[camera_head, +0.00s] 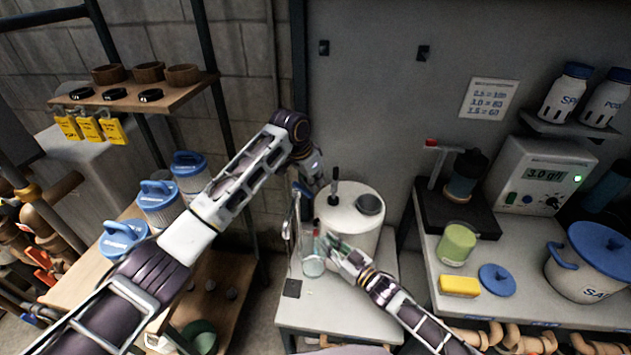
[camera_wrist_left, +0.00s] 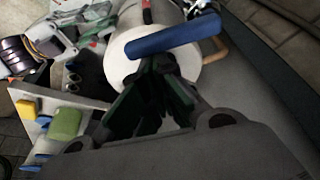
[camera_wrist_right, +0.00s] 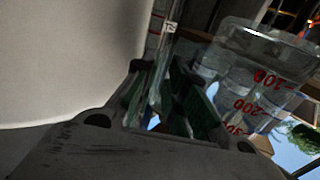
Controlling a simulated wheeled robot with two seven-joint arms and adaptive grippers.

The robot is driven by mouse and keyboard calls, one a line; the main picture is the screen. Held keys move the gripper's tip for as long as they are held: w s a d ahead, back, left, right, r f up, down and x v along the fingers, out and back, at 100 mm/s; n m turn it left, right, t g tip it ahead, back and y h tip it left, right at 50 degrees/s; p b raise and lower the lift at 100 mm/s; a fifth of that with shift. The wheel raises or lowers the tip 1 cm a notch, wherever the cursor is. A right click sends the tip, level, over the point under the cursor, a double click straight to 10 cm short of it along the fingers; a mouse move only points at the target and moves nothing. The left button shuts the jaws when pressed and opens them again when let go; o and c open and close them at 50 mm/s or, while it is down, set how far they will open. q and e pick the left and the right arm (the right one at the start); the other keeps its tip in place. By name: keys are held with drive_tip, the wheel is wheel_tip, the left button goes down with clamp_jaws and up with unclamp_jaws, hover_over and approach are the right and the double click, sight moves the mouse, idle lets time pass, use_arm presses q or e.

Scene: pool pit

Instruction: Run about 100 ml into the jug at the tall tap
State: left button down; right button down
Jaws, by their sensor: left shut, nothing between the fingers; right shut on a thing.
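The tall tap (camera_head: 296,215) is a thin metal post left of the white drum. Its blue lever (camera_wrist_left: 175,35) lies right in front of my left gripper (camera_wrist_left: 160,72); whether they touch I cannot tell. My left gripper (camera_head: 317,180) is shut and empty. The clear jug (camera_head: 313,266) stands low beside the tap, and the right wrist view shows the jug (camera_wrist_right: 252,80) with red marks 100, 200 and 300. My right gripper (camera_head: 332,246) is shut at the jug's side, apparently on its handle, which the fingers (camera_wrist_right: 175,95) mostly hide. I cannot make out a water level.
The white drum (camera_head: 350,222) with a black-handled stick stands close behind my right gripper. A dark square (camera_head: 292,288) lies on the small table (camera_head: 330,312). The right bench holds a green cup (camera_head: 457,243), yellow sponge (camera_head: 459,286) and meter (camera_head: 542,175).

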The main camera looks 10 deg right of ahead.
sight(301, 188)
use_arm(q)
drive_tip(key=s+a+m, duration=0.1)
drive_tip(key=m, duration=0.1)
drive_tip(key=a+m+g, duration=0.1)
drive_tip(key=m, duration=0.1)
drive_tip(key=s+a+m+g, duration=0.1)
drive_tip(key=m, duration=0.2)
drive_tip(key=shift+s+h, duration=0.3)
drive_tip(key=shift+s+a, duration=0.25)
drive_tip(key=shift+a, duration=0.6)
drive_tip(key=shift+w, duration=0.75)
drive_tip(key=shift+d, duration=0.2)
